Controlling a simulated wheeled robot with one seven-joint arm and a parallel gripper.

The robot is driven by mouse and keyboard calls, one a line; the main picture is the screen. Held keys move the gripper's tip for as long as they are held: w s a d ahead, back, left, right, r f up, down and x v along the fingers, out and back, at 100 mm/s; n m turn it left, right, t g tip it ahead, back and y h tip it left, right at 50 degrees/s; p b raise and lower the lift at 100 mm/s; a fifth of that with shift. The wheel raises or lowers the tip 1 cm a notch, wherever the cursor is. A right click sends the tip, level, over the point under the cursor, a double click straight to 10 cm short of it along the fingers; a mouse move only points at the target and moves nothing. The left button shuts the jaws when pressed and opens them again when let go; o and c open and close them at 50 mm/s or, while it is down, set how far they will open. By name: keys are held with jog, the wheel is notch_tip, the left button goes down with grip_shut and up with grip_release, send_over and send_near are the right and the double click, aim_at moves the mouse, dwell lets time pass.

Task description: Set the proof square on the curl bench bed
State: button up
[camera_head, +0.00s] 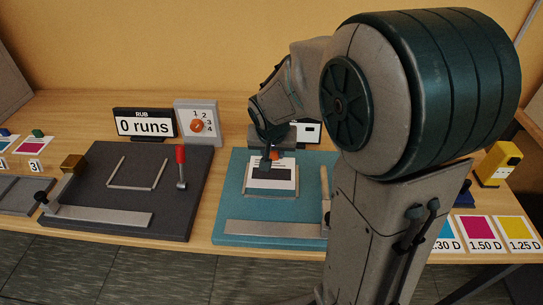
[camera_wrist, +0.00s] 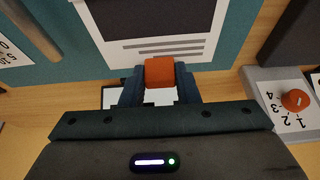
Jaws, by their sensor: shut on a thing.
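The proof square (camera_head: 271,181) is a white card with dark print and an orange grip block (camera_wrist: 159,71). My gripper (camera_wrist: 159,78) is shut on the orange block; in the head view my gripper (camera_head: 274,155) is at the card's far edge. The curl bench bed is the teal board (camera_head: 235,200) with a thin raised frame (camera_head: 246,179). The card looks flat over the framed area; I cannot tell if it touches the bed. In the wrist view the card (camera_wrist: 190,22) reaches past the top edge.
On the left stands a dark rub board (camera_head: 100,180) with a red-handled lever (camera_head: 181,165), a "0 runs" sign (camera_head: 145,122) and a dial (camera_head: 197,125). A metal bar (camera_head: 275,229) lies along the teal board's front. Colour cards (camera_head: 482,232) and a yellow device (camera_head: 497,163) are right.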

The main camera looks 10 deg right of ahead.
jog(key=shift+w+d+f, duration=0.15)
jog(key=shift+w+f, duration=0.5)
jog(key=shift+w, duration=0.2)
jog(key=shift+f, duration=1.85)
jog(key=shift+f, duration=0.2)
jog(key=o, duration=1)
jog(key=shift+c, duration=0.2)
jog(key=shift+r, duration=0.1)
